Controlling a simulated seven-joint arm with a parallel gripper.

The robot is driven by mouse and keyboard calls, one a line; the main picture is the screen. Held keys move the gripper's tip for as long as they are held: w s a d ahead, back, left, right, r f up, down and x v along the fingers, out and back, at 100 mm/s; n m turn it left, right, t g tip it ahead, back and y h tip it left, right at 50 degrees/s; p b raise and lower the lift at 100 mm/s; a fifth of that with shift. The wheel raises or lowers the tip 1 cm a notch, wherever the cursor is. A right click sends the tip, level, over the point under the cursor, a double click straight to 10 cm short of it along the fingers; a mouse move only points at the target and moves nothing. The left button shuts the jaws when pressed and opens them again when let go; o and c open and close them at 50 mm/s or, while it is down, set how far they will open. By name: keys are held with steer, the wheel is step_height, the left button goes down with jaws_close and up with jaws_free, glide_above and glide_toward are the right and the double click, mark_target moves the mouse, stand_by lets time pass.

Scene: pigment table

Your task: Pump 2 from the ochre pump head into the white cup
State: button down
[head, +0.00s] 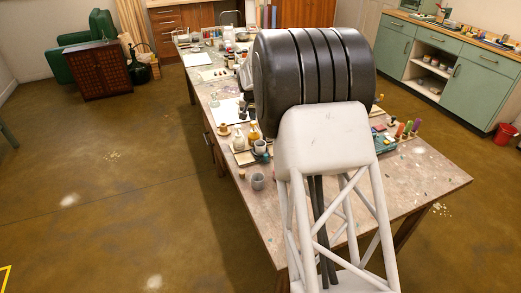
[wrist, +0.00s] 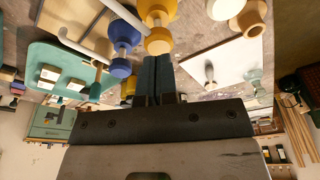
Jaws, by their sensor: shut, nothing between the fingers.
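In the wrist view my gripper (wrist: 159,78) is shut and empty, its dark fingertips just below the ochre pump head (wrist: 158,38) in the picture. I cannot tell whether they touch it. A blue pump head (wrist: 122,50) with a pale spout is close beside it on the left. In the head view an ochre bottle (head: 254,131) stands on the table, left of my arm. My gripper is hidden behind my arm in the head view.
A grey cup (head: 257,181) stands near the table's left edge. A pale pump bottle (head: 238,138) is beside the ochre bottle. A teal tray (wrist: 50,62) lies to the left in the wrist view. The table's front part (head: 400,190) is mostly clear.

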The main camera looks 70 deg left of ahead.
steer(key=shift+d+x, duration=0.1)
steer(key=shift+x, duration=0.6)
steer(key=shift+d+x, duration=0.15)
steer(key=shift+x, duration=0.55)
steer(key=shift+s, duration=0.15)
steer(key=shift+a+v, duration=0.15)
steer(key=shift+v, duration=0.65)
steer(key=shift+a+v, duration=0.15)
steer(key=shift+v, duration=0.7)
steer(key=shift+r, duration=0.1)
steer(key=shift+w+a+v, duration=0.1)
steer(key=shift+a+v, duration=0.05)
steer(key=shift+v, duration=0.8)
steer(key=shift+w+a+v, duration=0.1)
steer(key=shift+a+v, duration=0.1)
steer(key=shift+v, duration=0.75)
steer(key=shift+w+a+v, duration=0.1)
steer(key=shift+a+v, duration=0.05)
steer(key=shift+v, duration=0.8)
steer(key=shift+w+r, duration=0.1)
steer(key=shift+w, duration=0.05)
steer(key=shift+w, duration=0.1)
